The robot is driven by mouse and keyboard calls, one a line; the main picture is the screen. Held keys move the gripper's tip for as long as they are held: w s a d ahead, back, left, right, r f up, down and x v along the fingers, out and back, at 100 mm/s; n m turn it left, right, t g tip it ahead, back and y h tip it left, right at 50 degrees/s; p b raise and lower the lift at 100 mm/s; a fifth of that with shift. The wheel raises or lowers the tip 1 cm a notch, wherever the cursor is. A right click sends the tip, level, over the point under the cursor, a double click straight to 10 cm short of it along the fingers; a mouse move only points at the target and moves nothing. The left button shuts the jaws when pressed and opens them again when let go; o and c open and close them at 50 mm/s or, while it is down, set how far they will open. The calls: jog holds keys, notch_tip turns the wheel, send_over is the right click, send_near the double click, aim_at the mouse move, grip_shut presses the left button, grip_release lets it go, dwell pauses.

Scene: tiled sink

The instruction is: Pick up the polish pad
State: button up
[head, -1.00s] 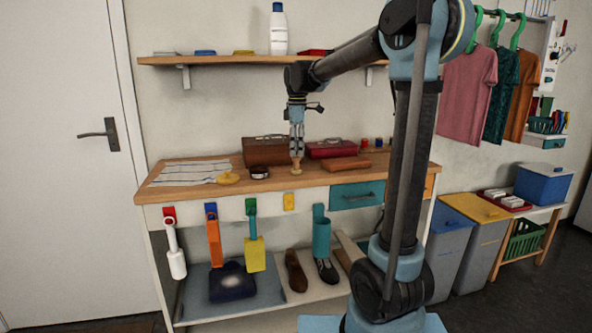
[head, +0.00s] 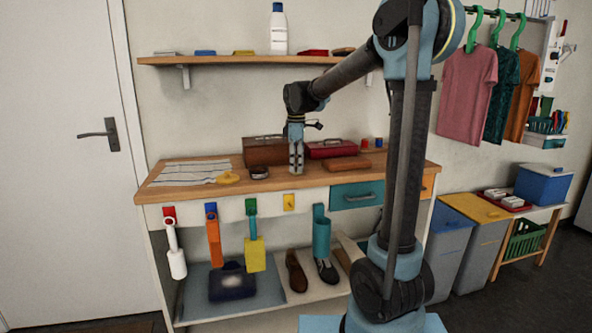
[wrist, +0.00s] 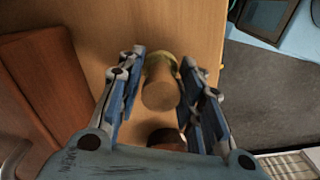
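In the wrist view a small wooden, round-topped piece with a yellowish lower rim (wrist: 160,84), which looks like the polish pad, stands on the wooden bench top. My gripper (wrist: 162,95) is open, with one finger on each side of it; slim gaps show, and I cannot tell if either finger touches it. In the head view my gripper (head: 296,172) points straight down at the bench and hides this piece. A yellow round pad with a knob (head: 228,178) lies at the edge of the striped cloth, left of my gripper.
A dark round tin (head: 259,172) sits close left of my gripper. The bench's front edge is near. A shelf (head: 240,60) hangs above.

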grip_shut()
notch_tip(320, 180, up, 10)
dwell(0.6)
jog(key=shift+c, duration=1.3)
grip_release()
jog(key=shift+c, duration=1)
